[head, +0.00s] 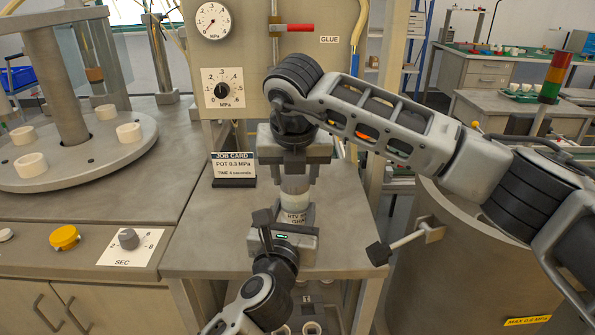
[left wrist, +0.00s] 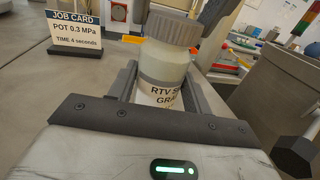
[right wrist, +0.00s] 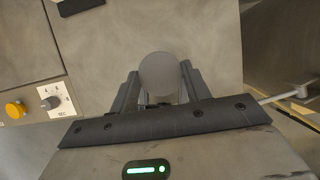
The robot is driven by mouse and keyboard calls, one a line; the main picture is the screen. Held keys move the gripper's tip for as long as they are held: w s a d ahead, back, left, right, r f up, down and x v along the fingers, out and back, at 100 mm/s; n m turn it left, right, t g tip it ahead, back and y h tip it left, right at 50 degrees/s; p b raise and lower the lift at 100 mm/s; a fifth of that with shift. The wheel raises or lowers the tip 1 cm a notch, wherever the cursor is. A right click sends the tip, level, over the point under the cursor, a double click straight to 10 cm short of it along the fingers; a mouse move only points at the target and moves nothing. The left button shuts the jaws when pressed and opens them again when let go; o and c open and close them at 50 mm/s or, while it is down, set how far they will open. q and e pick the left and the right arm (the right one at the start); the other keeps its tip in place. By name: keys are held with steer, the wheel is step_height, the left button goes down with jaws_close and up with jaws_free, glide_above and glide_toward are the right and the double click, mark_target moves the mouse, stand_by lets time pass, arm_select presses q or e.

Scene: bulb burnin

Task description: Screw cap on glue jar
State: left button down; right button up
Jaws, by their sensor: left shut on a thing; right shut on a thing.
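The glue jar (head: 296,212) stands upright on the grey bench, a pale jar with a label partly reading RTV; it also shows in the left wrist view (left wrist: 162,75). My left gripper (head: 283,222) is shut around the jar's body from the near side. The grey ribbed cap (left wrist: 172,27) sits on top of the jar, and its round top shows in the right wrist view (right wrist: 161,75). My right gripper (head: 294,170) points down from above and is shut on the cap. In the head view the cap is mostly hidden by the right gripper. I cannot tell how tight the cap is.
A job card (head: 234,168) stands left of the jar. Behind are a panel with a gauge (head: 212,21), a regulator dial (head: 222,89) and a red-handled valve (head: 290,27). A timer knob (head: 129,239) and yellow button (head: 65,238) are at left.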

steer(key=m, duration=0.2)
steer(key=m+h, duration=0.1)
steer(key=m, duration=0.1)
steer(key=m+h, duration=0.1)
steer(key=m, duration=0.1)
steer(key=shift+w+a+r+g, duration=0.1)
steer(key=shift+a+g, duration=0.2)
steer(key=shift+a, duration=0.05)
arm_select(q)
steer(key=shift+a, duration=0.1)
arm_select(e)
steer(key=m+h, duration=0.1)
steer(key=m, duration=0.1)
steer(key=m+g, duration=0.1)
steer(key=m, duration=0.2)
steer(key=shift+w+a+h, duration=0.1)
steer(key=shift+w+h, duration=0.05)
steer(key=shift+h, duration=0.25)
steer(key=m+g, duration=0.1)
steer(key=m, duration=0.1)
steer(key=shift+m, duration=0.3)
steer(key=o, duration=0.9)
steer(key=shift+o, duration=0.2)
steer(key=shift+r, duration=2.15)
steer(key=shift+c, duration=0.4)
